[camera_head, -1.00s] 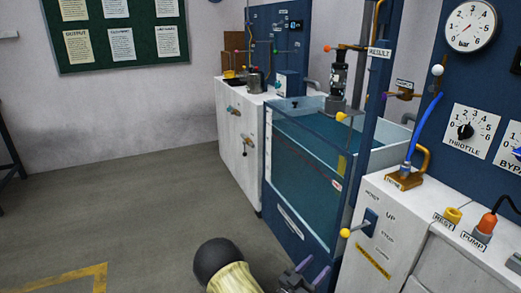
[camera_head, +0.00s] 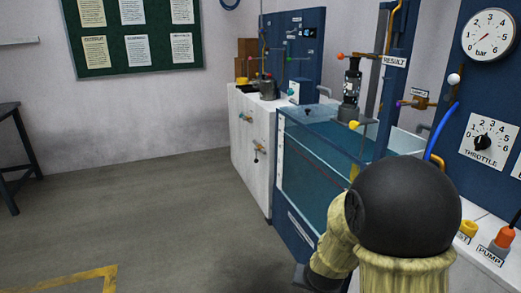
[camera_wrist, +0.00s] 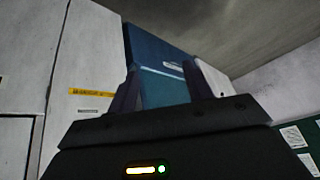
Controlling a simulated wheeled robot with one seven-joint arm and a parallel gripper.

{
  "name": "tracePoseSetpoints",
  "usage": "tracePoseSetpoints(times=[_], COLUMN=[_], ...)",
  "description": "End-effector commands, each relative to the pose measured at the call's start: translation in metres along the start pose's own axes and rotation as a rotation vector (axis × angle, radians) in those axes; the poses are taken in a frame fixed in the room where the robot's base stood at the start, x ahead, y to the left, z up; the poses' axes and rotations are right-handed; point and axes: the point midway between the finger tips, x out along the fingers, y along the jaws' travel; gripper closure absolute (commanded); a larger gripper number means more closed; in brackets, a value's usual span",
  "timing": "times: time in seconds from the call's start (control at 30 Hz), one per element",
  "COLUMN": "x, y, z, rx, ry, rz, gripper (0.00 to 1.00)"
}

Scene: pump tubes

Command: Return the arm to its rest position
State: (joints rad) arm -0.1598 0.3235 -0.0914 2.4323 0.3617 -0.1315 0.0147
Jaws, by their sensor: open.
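Beyond the fingers is the blue tank front (camera_wrist: 158,60), at a distance. In the head view the gripper is mostly hidden behind the arm and cut off by the bottom edge.
The water tank (camera_head: 310,165) stands beside my arm, with a white cabinet (camera_head: 248,150) behind it. A dark table (camera_head: 12,150) stands far left. The floor (camera_head: 150,215) between is clear.

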Motion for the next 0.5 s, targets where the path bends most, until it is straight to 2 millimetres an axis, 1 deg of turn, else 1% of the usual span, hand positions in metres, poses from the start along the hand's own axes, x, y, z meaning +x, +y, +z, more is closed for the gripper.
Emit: tracePoseSetpoints(times=[0.03, 0.1, 0.2, 0.5], x=[-0.016, -0.033, -0.053, -0.102], y=[0.004, 0.008, 0.016, 0.046], z=[0.007, 0.02, 0.036, 0.076], rx=[-0.03, -0.081, -0.146, -0.3], ry=[-0.033, -0.086, -0.148, -0.284], rz=[-0.014, -0.026, -0.029, 0.008], gripper=[0.49, 0.49, 0.49, 0.49])
